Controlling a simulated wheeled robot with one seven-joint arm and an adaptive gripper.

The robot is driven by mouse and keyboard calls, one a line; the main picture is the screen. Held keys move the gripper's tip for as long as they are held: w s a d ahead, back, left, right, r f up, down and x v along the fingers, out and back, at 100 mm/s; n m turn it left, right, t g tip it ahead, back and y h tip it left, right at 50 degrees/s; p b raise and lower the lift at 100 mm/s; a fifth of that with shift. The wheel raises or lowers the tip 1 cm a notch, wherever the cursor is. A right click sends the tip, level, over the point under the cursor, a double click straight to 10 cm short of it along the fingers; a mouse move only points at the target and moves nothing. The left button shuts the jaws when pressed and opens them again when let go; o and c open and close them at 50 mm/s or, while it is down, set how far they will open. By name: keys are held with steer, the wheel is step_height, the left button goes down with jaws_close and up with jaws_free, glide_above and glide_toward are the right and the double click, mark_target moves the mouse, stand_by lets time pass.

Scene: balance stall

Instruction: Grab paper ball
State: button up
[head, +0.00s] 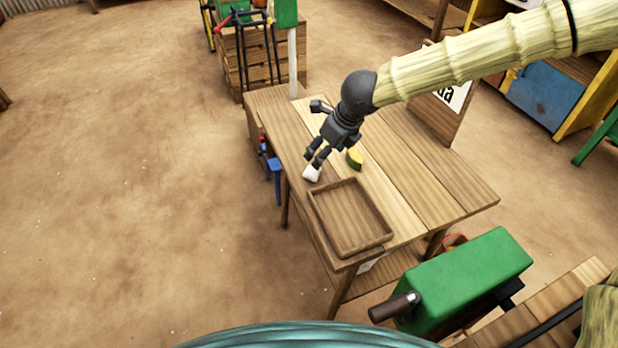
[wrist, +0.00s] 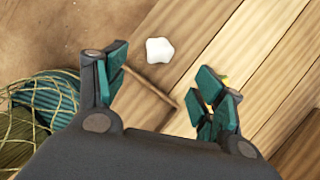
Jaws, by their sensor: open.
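The paper ball (head: 312,173) is a small white crumpled lump on the wooden table (head: 420,185), near its left edge and just off a corner of the wooden tray. My gripper (head: 318,158) points down right at the ball in the head view. In the wrist view, my gripper (wrist: 163,72) has its two teal-padded fingers spread apart. The ball (wrist: 159,50) shows there whole, beyond the gap between the fingers and nearer the left one. Nothing is held.
The shallow wooden tray (head: 378,244) lies on the table's near end. A yellow and green piece (head: 354,158) lies right of my gripper. A blue clamp-like thing (head: 273,166) hangs at the table's left edge. A green box (head: 470,280) stands near right.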

mark_target(312, 167)
steer(key=x, duration=0.5)
steer(key=shift+f, duration=0.2)
steer(key=shift+x, duration=2.55)
steer(key=shift+s+a, duration=0.1)
steer(key=shift+a, duration=0.1)
steer(key=shift+c, duration=0.2)
steer(key=c, duration=0.7)
